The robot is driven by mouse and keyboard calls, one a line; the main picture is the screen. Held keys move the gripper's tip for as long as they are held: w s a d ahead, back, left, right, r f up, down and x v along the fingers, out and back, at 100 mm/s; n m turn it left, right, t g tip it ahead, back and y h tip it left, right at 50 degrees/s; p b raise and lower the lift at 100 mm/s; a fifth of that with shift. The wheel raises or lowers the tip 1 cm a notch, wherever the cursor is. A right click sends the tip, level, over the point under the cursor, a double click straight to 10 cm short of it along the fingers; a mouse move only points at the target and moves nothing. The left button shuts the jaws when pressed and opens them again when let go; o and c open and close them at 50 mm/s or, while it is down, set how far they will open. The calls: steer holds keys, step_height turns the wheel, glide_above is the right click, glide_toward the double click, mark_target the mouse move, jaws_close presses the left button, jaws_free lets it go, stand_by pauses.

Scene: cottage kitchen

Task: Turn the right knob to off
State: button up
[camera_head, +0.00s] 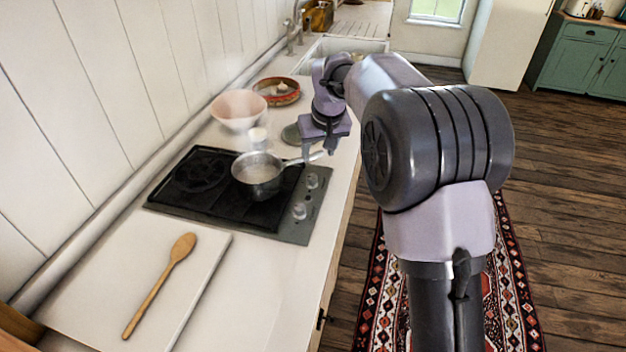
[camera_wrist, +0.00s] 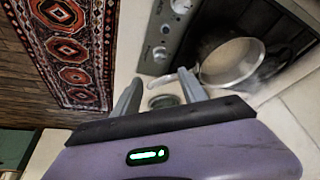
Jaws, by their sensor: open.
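The black cooktop (camera_head: 215,208) has a grey control strip along its right side in the head view. Two light knobs show there, one farther (camera_head: 312,180) and one nearer (camera_head: 299,211). In the wrist view a knob (camera_wrist: 160,53) lies just ahead of the fingers, and others (camera_wrist: 180,6) lie farther off. I cannot tell which is the right knob, or the knobs' settings. My gripper (camera_head: 318,152) is open and empty, above the counter beyond the strip's far end. It also shows in the wrist view (camera_wrist: 157,84), apart from the knobs.
A metal saucepan (camera_head: 257,172) stands on the cooktop; its handle reaches right, close to my fingers. A pink bowl (camera_head: 238,108), a white cup (camera_head: 257,137) and a red dish (camera_head: 277,91) stand beyond. A wooden spoon (camera_head: 160,285) lies on a white board in front.

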mark_target(312, 177)
steer(key=b+x, duration=0.3)
steer(key=x, duration=1)
steer(key=shift+a+f+b, duration=0.1)
steer(key=shift+f+b, duration=0.2)
steer(key=shift+f, duration=0.1)
steer(key=shift+c, duration=0.2)
jaws_close()
